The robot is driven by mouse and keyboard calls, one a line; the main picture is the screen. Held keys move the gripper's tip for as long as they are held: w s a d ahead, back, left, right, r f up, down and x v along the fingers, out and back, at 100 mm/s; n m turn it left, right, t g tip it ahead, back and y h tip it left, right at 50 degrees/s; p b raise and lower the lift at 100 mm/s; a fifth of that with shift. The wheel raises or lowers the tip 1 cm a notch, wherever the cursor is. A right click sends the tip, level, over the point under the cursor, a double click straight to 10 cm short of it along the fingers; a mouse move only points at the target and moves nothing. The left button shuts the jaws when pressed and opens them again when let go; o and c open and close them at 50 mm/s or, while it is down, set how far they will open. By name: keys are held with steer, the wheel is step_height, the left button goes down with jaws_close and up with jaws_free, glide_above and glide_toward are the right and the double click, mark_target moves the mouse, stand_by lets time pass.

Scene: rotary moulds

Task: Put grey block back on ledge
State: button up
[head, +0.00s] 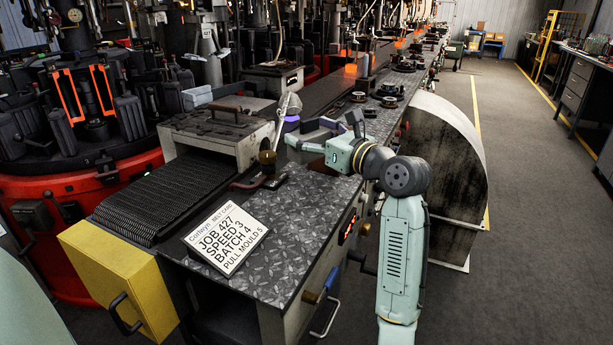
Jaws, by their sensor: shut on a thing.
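My gripper (338,127) is above the far part of the tread-plate worktop, at the end of my pale green arm. Its jaws are shut on a small grey block (311,126), which shows just left of the dark fingers. The fingers and wrist partly hide the grip, so the exact contact is unclear. The block looks a little above the bench; I cannot tell whether it touches anything. Pale grey blocks (197,97) rest on the machine's ledge (178,122), to the left of my gripper and behind the metal housing.
A purple-topped piece (291,123) and a metal scoop (289,105) stand close left of my gripper. A large curved guard (445,140) stands right. The worktop's near middle is clear.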

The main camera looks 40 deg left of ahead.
step_height(320, 180, down, 8)
steer(key=shift+d+f+p, duration=0.1)
steer(key=shift+p, duration=0.2)
steer(key=o, duration=1.9)
